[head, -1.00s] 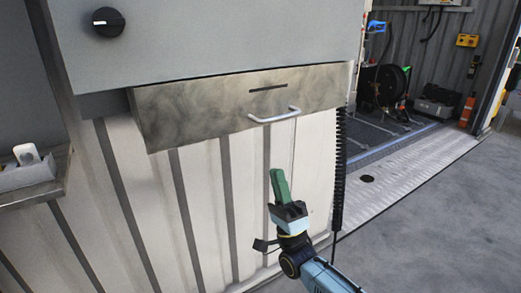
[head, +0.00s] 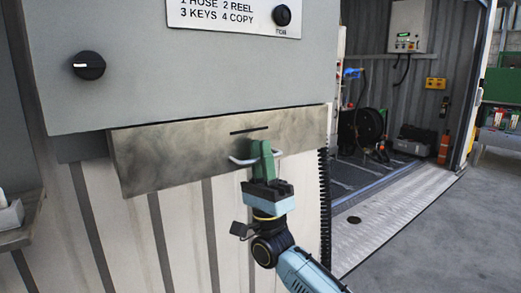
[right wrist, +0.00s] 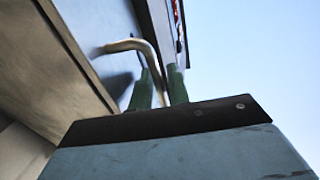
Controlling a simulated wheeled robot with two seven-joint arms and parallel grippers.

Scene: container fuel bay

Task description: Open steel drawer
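The steel drawer (head: 190,153) has a worn grey front under the grey cabinet. It also shows in the right wrist view (right wrist: 75,75). Its light metal handle (head: 240,161) is a curved bar, seen close in the right wrist view (right wrist: 127,45). My right gripper (head: 263,150) is at the handle, with its green fingers on either side of the bar. In the right wrist view the fingers (right wrist: 160,88) are close together with the bar between them, and look shut on it. My left gripper is in neither view.
A grey cabinet (head: 190,75) with a black knob (head: 89,66) and a sign (head: 228,14) is above the drawer. A ribbed wall is below. A black coiled hose (head: 325,200) hangs at right. A shelf (head: 25,230) juts in at left. Open floor (head: 430,245) lies at right.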

